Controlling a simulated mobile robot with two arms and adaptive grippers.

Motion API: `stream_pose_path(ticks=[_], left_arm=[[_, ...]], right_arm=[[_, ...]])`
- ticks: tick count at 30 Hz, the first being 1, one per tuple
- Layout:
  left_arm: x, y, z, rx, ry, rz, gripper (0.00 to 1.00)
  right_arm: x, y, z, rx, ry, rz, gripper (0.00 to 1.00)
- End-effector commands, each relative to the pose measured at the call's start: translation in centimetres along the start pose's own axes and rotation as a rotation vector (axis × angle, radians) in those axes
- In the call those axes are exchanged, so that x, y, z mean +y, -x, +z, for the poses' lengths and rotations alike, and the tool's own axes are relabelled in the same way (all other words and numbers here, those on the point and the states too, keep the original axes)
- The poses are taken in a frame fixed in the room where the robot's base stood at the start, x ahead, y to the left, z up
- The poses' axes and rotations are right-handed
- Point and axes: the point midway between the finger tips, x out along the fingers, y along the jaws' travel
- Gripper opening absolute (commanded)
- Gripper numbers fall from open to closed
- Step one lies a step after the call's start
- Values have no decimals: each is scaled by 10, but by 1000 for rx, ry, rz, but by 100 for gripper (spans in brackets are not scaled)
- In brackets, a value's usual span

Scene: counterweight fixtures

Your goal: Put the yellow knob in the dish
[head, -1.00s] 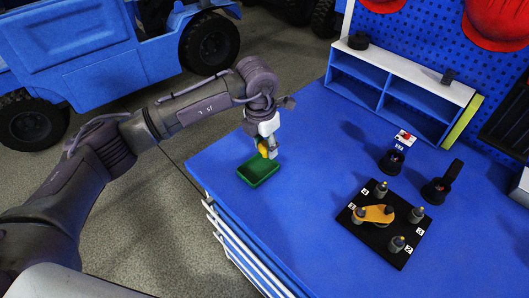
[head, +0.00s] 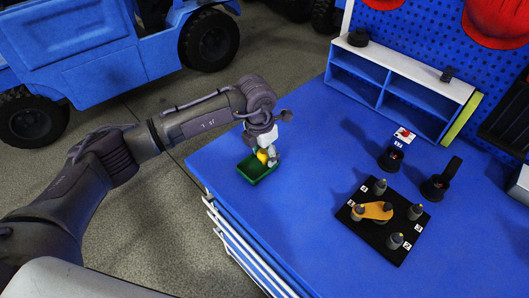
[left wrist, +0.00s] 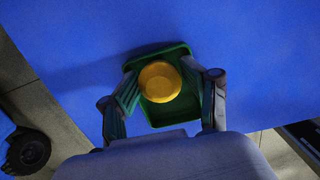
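The yellow knob (head: 262,157) is between the fingers of my left gripper (head: 267,157), low over the green dish (head: 246,175) at the left corner of the blue bench. In the left wrist view the round yellow top of the knob (left wrist: 160,82) shows between the fingertips (left wrist: 161,74), which come up close on both sides of it. The gripper looks shut on the knob. The dish (left wrist: 160,118) lies under the knob; whether the knob touches its floor is hidden. My right gripper is not in view.
A black plate (head: 374,243) with grey posts and an orange link stands on the bench (head: 310,190) to the right. Two dark fixtures (head: 391,158) (head: 440,181) stand behind it. A blue shelf (head: 400,88) is at the back. The bench between dish and plate is clear.

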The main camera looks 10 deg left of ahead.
Motion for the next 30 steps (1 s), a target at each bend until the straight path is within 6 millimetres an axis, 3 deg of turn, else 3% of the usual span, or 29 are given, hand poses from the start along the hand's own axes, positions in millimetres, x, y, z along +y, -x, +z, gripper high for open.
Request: stream_pose_path(ticks=[16,30], left_arm=[[1,9,1,-3,0,1,66],[0,101,1,-5,-1,2,66]], right_arm=[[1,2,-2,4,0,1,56],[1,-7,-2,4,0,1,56]])
